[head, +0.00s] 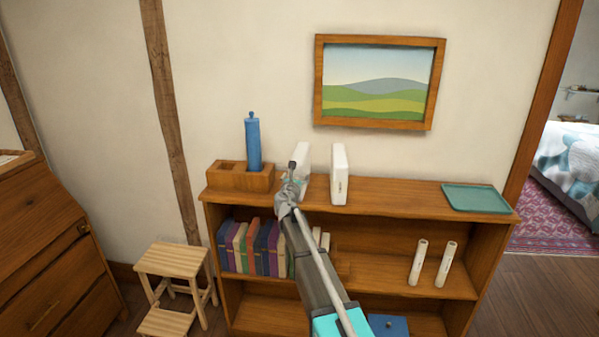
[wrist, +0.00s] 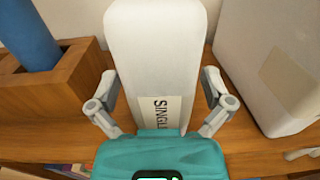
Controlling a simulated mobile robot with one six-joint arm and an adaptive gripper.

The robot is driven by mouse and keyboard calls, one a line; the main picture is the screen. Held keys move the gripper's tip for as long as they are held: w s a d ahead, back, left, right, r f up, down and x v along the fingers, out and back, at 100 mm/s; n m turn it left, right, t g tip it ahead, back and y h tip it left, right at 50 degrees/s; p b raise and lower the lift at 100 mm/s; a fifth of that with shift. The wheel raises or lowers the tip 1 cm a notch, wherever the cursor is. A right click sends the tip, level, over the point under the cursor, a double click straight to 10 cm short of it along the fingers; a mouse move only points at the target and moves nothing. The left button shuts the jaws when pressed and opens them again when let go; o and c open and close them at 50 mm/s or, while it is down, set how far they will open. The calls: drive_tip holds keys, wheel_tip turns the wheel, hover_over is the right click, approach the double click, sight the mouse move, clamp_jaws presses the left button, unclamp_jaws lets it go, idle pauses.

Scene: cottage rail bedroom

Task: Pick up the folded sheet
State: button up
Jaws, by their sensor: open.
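Two white folded sheets stand upright on top of the wooden bookcase. The left one (head: 303,158) is partly hidden behind my gripper in the head view. In the wrist view this sheet (wrist: 155,45) fills the middle, with a label reading "SINGL", the rest cut off. My gripper (head: 291,178) is open; in the wrist view its fingers (wrist: 160,85) show on either side of the left sheet. I cannot tell whether they touch it. The right sheet (head: 339,174) stands apart, also at the right of the wrist view (wrist: 275,75), its label unreadable.
A wooden box (head: 238,179) holding a blue cylinder (head: 253,143) stands just left of the sheets. A teal tray (head: 476,198) lies at the right end of the top. A step stool (head: 175,262) stands at left.

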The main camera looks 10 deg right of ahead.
drive_tip(key=shift+x, duration=0.8)
drive_tip(key=c, duration=1)
